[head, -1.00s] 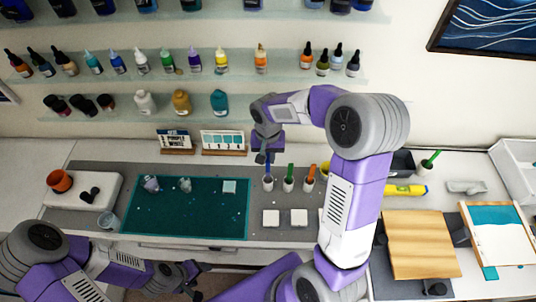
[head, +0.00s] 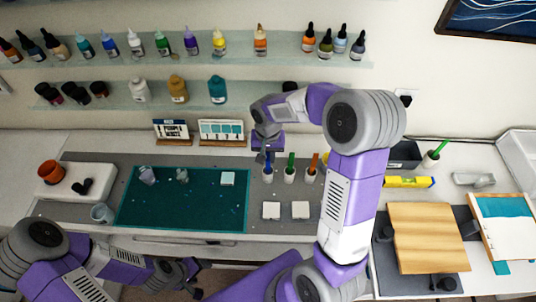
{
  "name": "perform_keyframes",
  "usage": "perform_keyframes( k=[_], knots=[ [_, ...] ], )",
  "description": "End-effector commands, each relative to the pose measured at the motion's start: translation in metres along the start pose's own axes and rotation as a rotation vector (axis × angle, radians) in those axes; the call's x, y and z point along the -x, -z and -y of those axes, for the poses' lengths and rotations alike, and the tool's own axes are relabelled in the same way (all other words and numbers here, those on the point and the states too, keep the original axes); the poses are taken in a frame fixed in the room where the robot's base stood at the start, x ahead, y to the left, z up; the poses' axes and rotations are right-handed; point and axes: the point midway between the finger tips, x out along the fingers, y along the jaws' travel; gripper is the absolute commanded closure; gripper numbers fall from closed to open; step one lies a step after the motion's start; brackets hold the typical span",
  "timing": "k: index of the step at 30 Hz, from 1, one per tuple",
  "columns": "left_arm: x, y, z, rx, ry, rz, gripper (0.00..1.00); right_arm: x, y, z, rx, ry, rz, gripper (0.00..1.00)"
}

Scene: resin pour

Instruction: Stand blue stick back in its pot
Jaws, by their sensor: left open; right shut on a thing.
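The blue stick (head: 267,162) is upright at the leftmost white pot (head: 267,176) of a row at the back of the grey mat. Its lower end appears to be inside the pot mouth, but it is too small to tell how deep. My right gripper (head: 266,153) is directly above the pot, pointing down and shut on the top of the blue stick. My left gripper (head: 192,273) is open and empty, low in front of the table edge, well away from the pots.
A green stick (head: 291,160) and an orange stick (head: 314,160) stand in white pots just right. Two white tiles (head: 271,210) lie in front. A teal mat (head: 180,205) lies left, a cup (head: 102,213) beside it. Two small signs (head: 221,131) stand behind.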

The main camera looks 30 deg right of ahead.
Motion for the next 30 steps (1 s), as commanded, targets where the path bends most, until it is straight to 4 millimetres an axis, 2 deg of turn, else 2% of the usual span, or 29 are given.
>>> perform_keyframes(
  k=[2,3,8,16,19,30],
  knots=[
    [0.000,0.000,0.000,0.000,0.000,0.000,0.36,0.000,0.000,0.000,0.000,0.000,0.000,1.00],
    [0.000,0.000,0.000,0.000,0.000,0.000,0.36,0.000,0.000,0.000,0.000,0.000,0.000,0.79],
    [0.000,0.000,0.000,0.000,0.000,0.000,0.36,0.000,0.000,0.000,0.000,0.000,0.000,0.54],
    [0.000,0.000,0.000,0.000,0.000,0.000,0.36,0.001,0.000,0.000,0.000,0.000,0.000,0.53],
    [0.001,0.000,0.000,0.000,0.000,0.000,0.36,0.007,0.001,0.000,0.000,0.001,-0.002,0.53],
    [0.005,0.000,-0.002,0.000,0.000,0.000,0.36,0.065,0.001,0.001,0.000,0.002,-0.003,0.53]
  ],
)
